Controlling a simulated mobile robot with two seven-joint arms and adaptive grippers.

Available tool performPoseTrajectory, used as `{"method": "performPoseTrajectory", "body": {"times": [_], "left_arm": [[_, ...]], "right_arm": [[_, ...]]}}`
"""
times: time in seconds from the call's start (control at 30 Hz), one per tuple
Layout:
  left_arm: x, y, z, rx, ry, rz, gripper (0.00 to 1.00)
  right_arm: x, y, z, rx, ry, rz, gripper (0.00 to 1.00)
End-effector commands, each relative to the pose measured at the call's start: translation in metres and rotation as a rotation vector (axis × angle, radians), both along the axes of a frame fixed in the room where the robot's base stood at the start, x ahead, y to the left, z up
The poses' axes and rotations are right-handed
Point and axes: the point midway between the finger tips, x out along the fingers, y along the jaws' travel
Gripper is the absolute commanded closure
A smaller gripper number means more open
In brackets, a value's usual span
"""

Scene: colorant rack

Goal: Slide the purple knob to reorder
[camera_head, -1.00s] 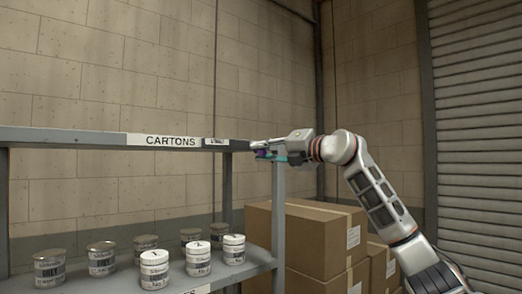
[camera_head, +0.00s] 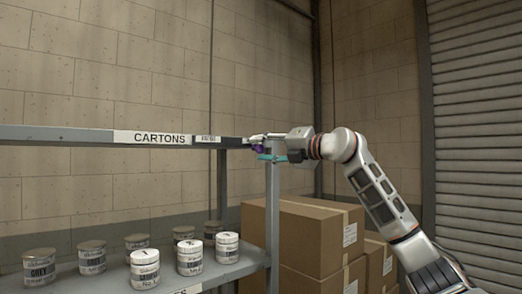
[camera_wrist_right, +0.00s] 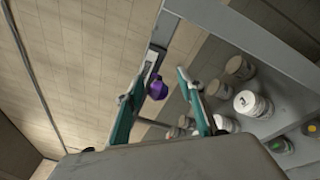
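The purple knob (camera_head: 257,148) sits at the right end of the upper shelf's front rail, mostly hidden by my right gripper (camera_head: 262,148) in the head view. In the right wrist view the purple knob (camera_wrist_right: 157,88) lies between the two teal fingers of my right gripper (camera_wrist_right: 166,68). It is close to the left finger, with a clear gap to the right finger, so the gripper is open. I cannot tell whether the left finger touches it. A dark strip with a small label (camera_head: 208,138) is on the rail to the left of the knob. My left gripper is out of view.
The upper shelf rail carries a CARTONS label (camera_head: 160,137). Several cans and white tubs (camera_head: 190,258) stand on the lower shelf (camera_head: 240,265). Cardboard boxes (camera_head: 310,235) are stacked right of the rack post (camera_head: 272,210). Space above the rail is free.

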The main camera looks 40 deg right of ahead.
Motion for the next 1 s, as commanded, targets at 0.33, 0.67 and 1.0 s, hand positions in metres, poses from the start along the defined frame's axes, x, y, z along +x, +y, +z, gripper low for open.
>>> {"method": "performPoseTrajectory", "body": {"times": [0.33,0.67,1.0], "left_arm": [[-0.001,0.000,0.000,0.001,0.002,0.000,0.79],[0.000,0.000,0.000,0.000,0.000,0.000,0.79],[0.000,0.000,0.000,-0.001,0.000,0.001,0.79]], "right_arm": [[-0.005,0.000,-0.001,0.000,0.001,0.003,0.62],[-0.060,-0.017,-0.001,-0.003,0.001,0.000,0.62],[-0.109,-0.031,-0.001,-0.002,0.002,0.000,0.62]]}}
